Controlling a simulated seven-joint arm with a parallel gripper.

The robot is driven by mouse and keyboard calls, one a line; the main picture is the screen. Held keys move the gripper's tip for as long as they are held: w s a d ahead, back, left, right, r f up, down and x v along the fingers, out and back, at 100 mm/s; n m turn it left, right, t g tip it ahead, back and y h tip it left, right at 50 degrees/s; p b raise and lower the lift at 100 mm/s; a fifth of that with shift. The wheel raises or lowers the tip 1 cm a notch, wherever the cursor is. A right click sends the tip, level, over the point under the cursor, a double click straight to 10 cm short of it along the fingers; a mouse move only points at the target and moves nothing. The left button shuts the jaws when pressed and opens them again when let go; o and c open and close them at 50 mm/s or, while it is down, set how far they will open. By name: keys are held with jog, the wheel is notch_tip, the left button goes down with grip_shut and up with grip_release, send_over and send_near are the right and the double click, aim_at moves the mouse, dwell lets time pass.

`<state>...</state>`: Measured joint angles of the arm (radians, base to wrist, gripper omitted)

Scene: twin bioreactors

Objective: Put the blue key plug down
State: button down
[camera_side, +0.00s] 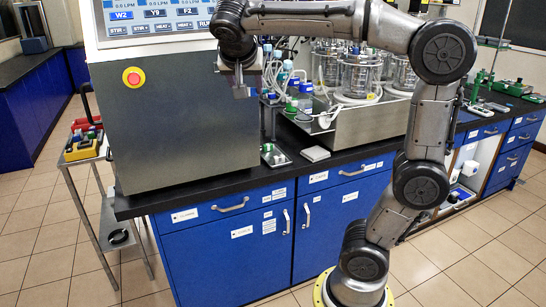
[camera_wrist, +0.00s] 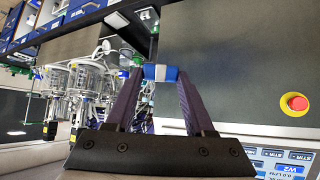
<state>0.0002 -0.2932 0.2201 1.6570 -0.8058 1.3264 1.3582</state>
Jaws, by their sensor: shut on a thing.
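The blue key plug (camera_wrist: 160,73), blue with a paler end, sits between the two purple fingertips of my gripper (camera_wrist: 160,78) in the wrist view. My gripper is shut on it. In the side view my gripper (camera_side: 241,90) hangs in the air in front of the right part of the grey control cabinet (camera_side: 185,125), above the black bench top (camera_side: 220,179). The plug is too small to make out there. What lies straight below the plug cannot be told.
A small metal tray (camera_side: 275,155) with green-topped items lies on the bench right of the cabinet. A white pad (camera_side: 315,154) lies beside it. Glass bioreactor vessels (camera_side: 358,75) stand behind on a metal base. A red emergency button (camera_side: 133,77) is on the cabinet.

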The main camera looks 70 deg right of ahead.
jog(key=w+d+f+m+g+y, duration=0.3)
jog(key=d+f+m+g, duration=0.1)
jog(key=d+f+m, duration=0.15)
jog(key=m+t+y, duration=0.5)
jog(key=m, duration=1.6)
send_near(272, 156)
jog(key=shift+w+a+f, duration=0.1)
jog(key=shift+w+a, duration=0.25)
jog(key=shift+w, duration=0.2)
jog(key=shift+w+d+f, duration=0.2)
jog(key=shift+d+f, duration=0.1)
jog(key=shift+f, duration=0.25)
jog(key=shift+d+f+n+h, duration=0.1)
jog(key=shift+f+n+h, duration=0.2)
jog(key=shift+f, duration=1.3)
jog(key=shift+f, duration=0.3)
